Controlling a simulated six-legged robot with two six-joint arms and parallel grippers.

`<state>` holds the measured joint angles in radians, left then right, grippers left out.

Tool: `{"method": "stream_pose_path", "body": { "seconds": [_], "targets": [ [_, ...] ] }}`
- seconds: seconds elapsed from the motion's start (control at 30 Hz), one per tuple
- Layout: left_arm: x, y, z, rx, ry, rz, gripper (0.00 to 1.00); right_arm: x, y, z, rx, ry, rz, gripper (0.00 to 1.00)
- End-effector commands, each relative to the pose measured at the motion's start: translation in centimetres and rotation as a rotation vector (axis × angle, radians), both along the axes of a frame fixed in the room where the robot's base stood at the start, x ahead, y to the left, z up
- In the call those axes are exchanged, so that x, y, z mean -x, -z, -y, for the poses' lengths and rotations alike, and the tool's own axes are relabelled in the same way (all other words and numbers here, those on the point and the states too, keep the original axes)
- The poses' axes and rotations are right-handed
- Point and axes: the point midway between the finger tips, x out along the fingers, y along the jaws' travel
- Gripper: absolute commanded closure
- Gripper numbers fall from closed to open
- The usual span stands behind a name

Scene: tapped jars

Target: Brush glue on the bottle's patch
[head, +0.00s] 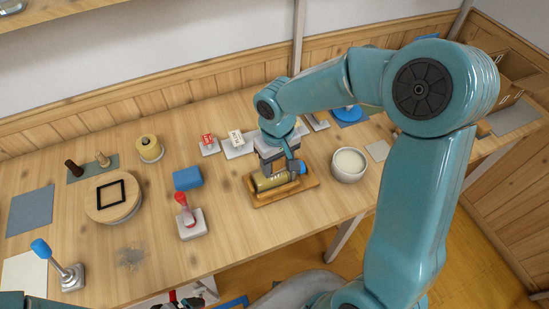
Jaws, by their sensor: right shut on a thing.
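The bottle (267,184), olive-yellow, lies on its side in a wooden cradle (288,197) at the middle of the table. My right gripper (279,168) is right over it, shut on a small tool with a blue end (301,167), seemingly the brush. The gripper hides most of the tool and part of the bottle, and I cannot make out the patch or whether the tool touches it. A white pot of cream-coloured glue (348,163) stands right of the cradle. Dark parts at the bottom edge may be my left gripper (186,301); its jaws are unclear.
Further left are a round wooden board (112,205), a yellow roll (150,148) and a blue-knobbed lever (60,268). Small red and white tags stand behind. The table front is mostly clear.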

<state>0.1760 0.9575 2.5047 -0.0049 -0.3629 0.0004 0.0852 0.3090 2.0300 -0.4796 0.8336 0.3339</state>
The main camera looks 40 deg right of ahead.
Motion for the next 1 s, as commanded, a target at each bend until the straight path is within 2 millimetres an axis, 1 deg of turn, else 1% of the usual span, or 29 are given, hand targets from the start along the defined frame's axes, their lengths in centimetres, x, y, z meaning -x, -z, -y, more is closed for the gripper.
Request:
{"method": "stream_pose_path", "body": {
  "seconds": [0.57,1.0],
  "targets": [
    [0.00,0.00,0.00,0.000,0.000,0.000,0.00,-0.03,0.00,0.02,0.000,0.001,0.001,0.78],
    [0.00,0.41,0.00,0.000,0.000,0.000,0.00,-0.03,0.45,0.02,0.000,0.001,0.001,0.78]
  ]
}}
